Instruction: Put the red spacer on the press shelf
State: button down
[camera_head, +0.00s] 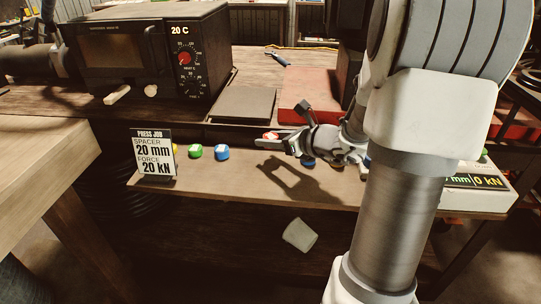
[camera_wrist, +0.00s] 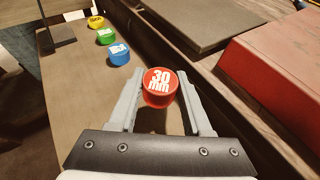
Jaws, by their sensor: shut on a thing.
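The red spacer (camera_wrist: 158,94), a short cylinder labelled "30 mm", sits between the two fingers of my gripper (camera_wrist: 160,80) in the wrist view. My gripper is shut on it. In the head view the red spacer (camera_head: 271,136) shows small at the tip of my gripper (camera_head: 268,141), which reaches left above the narrow wooden shelf (camera_head: 260,183) and casts a shadow on it. The shelf runs along the front of the bench. I cannot tell which surface is the press shelf.
Blue (camera_head: 222,153), green (camera_head: 194,152) and yellow (camera_wrist: 95,22) spacers stand on the shelf left of my gripper, by a "PRESS JOB" sign (camera_head: 153,154) reading 20 mm, 20 kN. Behind are a dark plate (camera_head: 243,104) and a red block (camera_head: 308,90). A display box (camera_head: 478,190) stands right.

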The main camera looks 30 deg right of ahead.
aim_at(271, 159)
jog(key=shift+f+b, duration=0.8)
jog(key=shift+f, duration=1.15)
jog(key=shift+f, duration=0.2)
jog(key=c, duration=0.6)
grip_release()
jog(key=shift+r, duration=0.15)
jog(key=p+v, duration=0.3)
jog(key=v, duration=0.9)
jog(key=shift+a, duration=0.1)
